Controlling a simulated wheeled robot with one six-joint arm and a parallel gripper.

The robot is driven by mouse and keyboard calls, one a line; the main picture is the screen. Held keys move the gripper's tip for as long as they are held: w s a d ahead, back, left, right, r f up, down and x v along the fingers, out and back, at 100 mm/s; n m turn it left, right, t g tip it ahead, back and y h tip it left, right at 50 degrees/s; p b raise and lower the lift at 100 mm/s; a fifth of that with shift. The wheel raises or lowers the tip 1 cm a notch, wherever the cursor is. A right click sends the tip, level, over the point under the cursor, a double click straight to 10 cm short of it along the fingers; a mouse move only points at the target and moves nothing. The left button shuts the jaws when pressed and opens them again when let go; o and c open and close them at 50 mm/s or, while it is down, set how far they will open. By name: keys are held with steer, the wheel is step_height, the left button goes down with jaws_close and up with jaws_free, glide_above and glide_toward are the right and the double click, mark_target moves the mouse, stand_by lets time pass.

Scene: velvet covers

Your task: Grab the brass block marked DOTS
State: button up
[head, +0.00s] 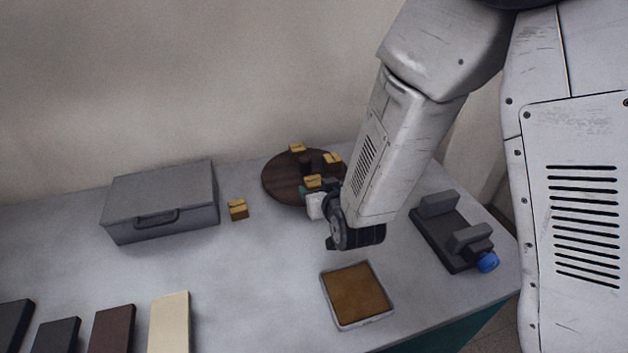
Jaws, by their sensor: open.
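Several small brass blocks are in the head view, and I cannot read the marking on any of them. One block (238,209) sits alone on the table, right of the grey case. The others are on a round dark wooden board: one at the back (297,148), one at the right (332,159) and one at the front (313,181). The round board (279,183) is partly hidden by my arm. My gripper (312,196) is open at the board's front edge, close to the front block. I cannot tell whether it touches that block.
A closed grey case (160,200) stands at the back left. A tray with a brown inside (357,294) lies at the front. A dark fixture with a blue knob (448,236) is at the right. Several flat slabs (170,322) line the front left. The table's middle is clear.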

mark_target(314, 180)
steer(key=x, duration=0.7)
steer(key=shift+w+a, duration=0.15)
steer(key=shift+w, duration=0.25)
steer(key=shift+r, duration=0.1)
steer(key=c, duration=1.5)
steer(key=shift+o, duration=0.2)
